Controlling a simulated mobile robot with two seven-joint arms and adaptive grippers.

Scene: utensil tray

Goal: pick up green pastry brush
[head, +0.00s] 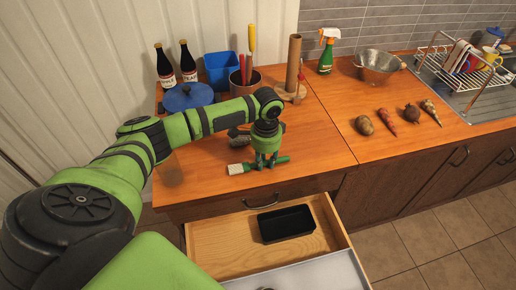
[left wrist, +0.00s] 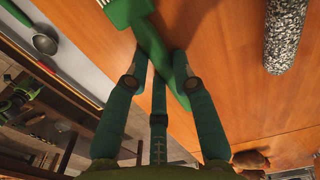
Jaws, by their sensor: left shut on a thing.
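The green pastry brush (head: 240,168) lies near the front edge of the wooden counter, with its pale bristles to the left and its green handle pointing right. My left gripper (head: 266,163) reaches down over the handle from above. My right gripper is not in view.
Below the counter is an open drawer (head: 215,243) with a black tray (head: 286,224). A ladle (left wrist: 44,42) shows at the left wrist view's upper left. A grey speckled cylinder (left wrist: 288,38) is nearby. Vegetables (head: 388,118), a blue pot (head: 187,97) and bottles stand clear.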

